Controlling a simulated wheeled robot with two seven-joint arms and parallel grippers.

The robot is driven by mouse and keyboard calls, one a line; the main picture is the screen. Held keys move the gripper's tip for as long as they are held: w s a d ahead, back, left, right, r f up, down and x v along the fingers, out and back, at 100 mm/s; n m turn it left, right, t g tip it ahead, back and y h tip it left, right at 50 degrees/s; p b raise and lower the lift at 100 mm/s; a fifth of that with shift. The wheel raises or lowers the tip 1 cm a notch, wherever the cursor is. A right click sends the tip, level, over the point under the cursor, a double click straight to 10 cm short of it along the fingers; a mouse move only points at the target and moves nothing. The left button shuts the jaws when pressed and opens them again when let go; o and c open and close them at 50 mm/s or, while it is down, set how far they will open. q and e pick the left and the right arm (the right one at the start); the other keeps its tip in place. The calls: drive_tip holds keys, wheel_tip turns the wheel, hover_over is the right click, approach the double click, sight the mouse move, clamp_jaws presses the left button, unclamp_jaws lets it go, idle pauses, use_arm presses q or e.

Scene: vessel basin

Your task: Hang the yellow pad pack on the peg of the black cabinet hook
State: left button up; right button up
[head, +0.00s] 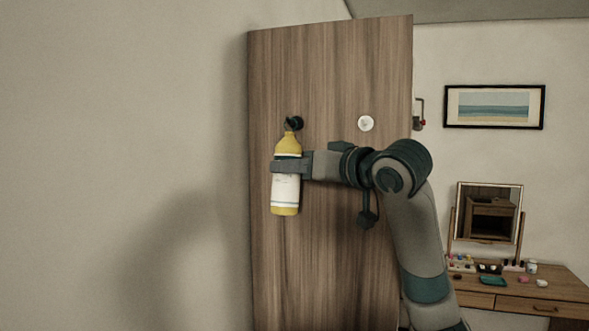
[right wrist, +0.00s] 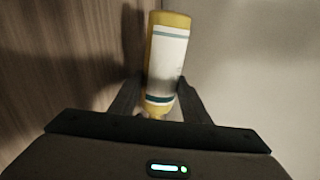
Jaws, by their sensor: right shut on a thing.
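The yellow pad pack (head: 286,190) looks bottle-shaped, with a white label and a narrow top. My right gripper (head: 284,167) is shut around its upper body and holds it upright in front of a wooden panel. The black cabinet hook (head: 295,123) sits on the panel, right at the top of the pack. I cannot tell whether the pack's top is on the peg or only in front of it. In the right wrist view the pack (right wrist: 166,60) stands between the two fingers (right wrist: 160,103); the hook is not seen there. My left gripper is not in view.
The tall wooden panel (head: 340,75) bears a white round knob (head: 366,123) right of the hook. A plain wall (head: 120,120) is at left. A wooden dressing table (head: 540,285) with a mirror (head: 489,212) and small items stands at the far right.

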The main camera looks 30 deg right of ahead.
drive_tip(key=o, duration=1.1)
drive_tip(key=shift+s+b, duration=0.3)
drive_tip(key=shift+s, duration=0.1)
drive_tip(key=b+v, duration=0.7)
drive_tip(key=v, duration=0.9)
drive_tip(key=shift+s+d, duration=0.25)
